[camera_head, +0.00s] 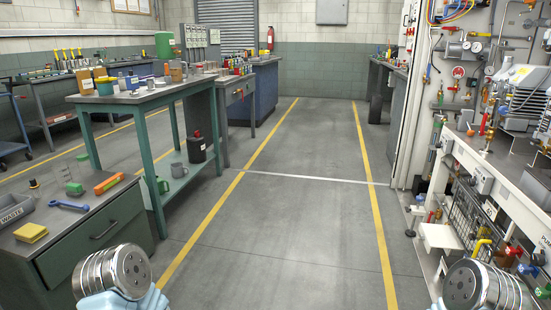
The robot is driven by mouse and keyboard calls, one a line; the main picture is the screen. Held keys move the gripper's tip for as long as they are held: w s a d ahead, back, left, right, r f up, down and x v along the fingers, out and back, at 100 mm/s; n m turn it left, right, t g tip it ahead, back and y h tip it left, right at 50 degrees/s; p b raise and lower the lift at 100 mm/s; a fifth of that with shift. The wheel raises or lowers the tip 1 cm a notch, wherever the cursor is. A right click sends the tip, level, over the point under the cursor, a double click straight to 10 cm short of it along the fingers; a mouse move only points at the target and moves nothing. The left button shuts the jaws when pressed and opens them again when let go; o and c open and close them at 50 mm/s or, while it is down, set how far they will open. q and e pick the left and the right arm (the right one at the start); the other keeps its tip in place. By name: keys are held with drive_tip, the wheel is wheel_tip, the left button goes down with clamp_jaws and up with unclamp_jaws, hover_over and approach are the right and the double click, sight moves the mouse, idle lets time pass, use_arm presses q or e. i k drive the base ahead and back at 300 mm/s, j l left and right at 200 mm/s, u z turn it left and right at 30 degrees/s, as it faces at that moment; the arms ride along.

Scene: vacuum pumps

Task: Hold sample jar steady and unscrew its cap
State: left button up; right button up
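I cannot pick out the sample jar or its cap for certain. Only rounded metal parts of my two arms show, at the bottom left and bottom right. Neither gripper is in view, and none of the containers is touched by my arms.
Mugs and a dark jug (196,148) sit on the bench's lower shelf. A pump workbench (500,170) lines the right. The aisle (290,215) between is clear.

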sight(200, 71)
drive_tip(key=i, duration=2.7)
drive_tip(key=i+u, duration=0.15)
drive_tip(key=i, duration=0.3)
drive_tip(key=i+l+u, duration=0.15)
drive_tip(key=i, duration=0.3)
drive_tip(key=i+l+u, duration=0.15)
drive_tip(key=i, duration=0.25)
drive_tip(key=i+l+u, duration=0.2)
drive_tip(key=i, duration=0.25)
